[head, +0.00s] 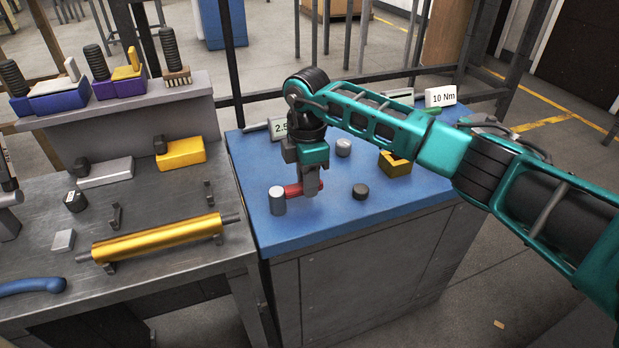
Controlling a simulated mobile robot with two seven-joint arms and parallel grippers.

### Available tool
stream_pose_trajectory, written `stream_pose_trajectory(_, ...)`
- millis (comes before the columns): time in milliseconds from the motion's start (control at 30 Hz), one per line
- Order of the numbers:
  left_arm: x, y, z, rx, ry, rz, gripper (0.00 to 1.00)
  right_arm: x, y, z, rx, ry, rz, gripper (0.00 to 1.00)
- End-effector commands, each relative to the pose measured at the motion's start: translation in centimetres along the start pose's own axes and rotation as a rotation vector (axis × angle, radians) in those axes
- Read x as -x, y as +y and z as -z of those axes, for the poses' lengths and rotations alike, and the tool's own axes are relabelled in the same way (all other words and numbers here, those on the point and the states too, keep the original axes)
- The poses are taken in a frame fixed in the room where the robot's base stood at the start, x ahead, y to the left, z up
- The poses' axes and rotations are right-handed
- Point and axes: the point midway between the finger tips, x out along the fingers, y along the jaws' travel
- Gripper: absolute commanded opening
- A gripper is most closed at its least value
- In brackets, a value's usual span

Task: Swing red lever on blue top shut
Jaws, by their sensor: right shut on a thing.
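The blue top (335,222) is a flat blue surface on a grey cabinet in the middle of the head view. The red lever (293,190) lies low over its front left part, next to a short grey cylinder (278,203). My right gripper (312,188) points down from above and is shut on the red lever near its right end. The fingers hide part of the lever. My left gripper is not in view.
On the blue top are a dark knob (360,191), a grey cylinder (343,147), a yellow block (395,163), a "10 Nm" sign (440,96) and a partly hidden sign (281,128). A grey bench (180,275) at left holds a gold roll (157,238).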

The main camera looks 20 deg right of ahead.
Motion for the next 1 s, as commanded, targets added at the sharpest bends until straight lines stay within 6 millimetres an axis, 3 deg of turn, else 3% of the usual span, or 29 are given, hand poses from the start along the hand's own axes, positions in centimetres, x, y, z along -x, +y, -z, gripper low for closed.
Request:
stream_pose_trajectory(67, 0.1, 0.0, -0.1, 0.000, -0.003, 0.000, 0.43, 0.1, 0.0, -0.1, -0.009, -0.001, -0.001, 0.00)
stream_pose_trajectory(100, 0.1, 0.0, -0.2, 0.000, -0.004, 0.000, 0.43, 0.1, 0.0, -0.1, -0.008, -0.001, -0.001, 0.31)
stream_pose_trajectory(333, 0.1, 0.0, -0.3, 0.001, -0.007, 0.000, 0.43, 0.0, 0.0, -0.1, -0.005, 0.000, 0.000, 0.53)
stream_pose_trajectory(667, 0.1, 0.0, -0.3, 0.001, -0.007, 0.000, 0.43, 0.6, 0.1, 0.0, -0.002, 0.001, -0.002, 0.53)
stream_pose_trajectory(767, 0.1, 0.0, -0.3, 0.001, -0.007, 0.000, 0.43, 2.0, 0.1, 0.0, -0.001, 0.002, -0.004, 0.53)
stream_pose_trajectory(1000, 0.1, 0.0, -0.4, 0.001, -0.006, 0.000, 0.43, 7.3, 0.1, 0.0, -0.002, 0.001, -0.005, 0.53)
